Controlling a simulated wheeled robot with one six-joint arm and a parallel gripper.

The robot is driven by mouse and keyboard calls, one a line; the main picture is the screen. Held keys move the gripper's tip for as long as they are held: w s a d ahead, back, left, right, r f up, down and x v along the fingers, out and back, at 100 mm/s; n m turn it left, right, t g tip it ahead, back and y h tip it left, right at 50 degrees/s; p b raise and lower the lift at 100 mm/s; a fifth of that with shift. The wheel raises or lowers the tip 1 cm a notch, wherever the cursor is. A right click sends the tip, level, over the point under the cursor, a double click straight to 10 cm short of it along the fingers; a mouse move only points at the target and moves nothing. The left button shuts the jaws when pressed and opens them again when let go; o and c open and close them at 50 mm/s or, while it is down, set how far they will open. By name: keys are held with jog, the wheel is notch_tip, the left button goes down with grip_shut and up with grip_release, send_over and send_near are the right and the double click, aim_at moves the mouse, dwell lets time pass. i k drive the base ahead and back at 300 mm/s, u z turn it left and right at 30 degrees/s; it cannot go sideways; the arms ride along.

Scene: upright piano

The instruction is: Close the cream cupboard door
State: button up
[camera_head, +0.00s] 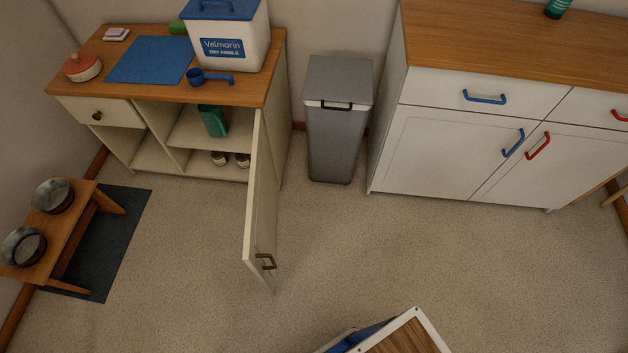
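The cream cupboard door (258,200) stands wide open, swung out from the right side of the cream cupboard (150,166) and seen nearly edge-on. Its brown handle (266,262) is near the free edge, on the right-hand face. Inside the open compartment a green container (212,120) stands on the shelf, and small jars (230,159) stand below it. A drawer with a round knob (97,116) at the upper left looks shut. My gripper is not in view.
A grey bin (334,120) stands right of the cupboard. A white cabinet (430,150) is farther right. A wooden bowl stand (60,230) on a dark mat (118,240) is at the left. Carpet (190,300) is clear in front. A wood-topped, white-edged object (405,335) is at the bottom.

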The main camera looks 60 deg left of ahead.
aim_at(259, 245)
jog(key=i, duration=1.25)
jog(key=u, duration=1.25)
jog(key=k, duration=1)
jog(key=u, duration=1.7)
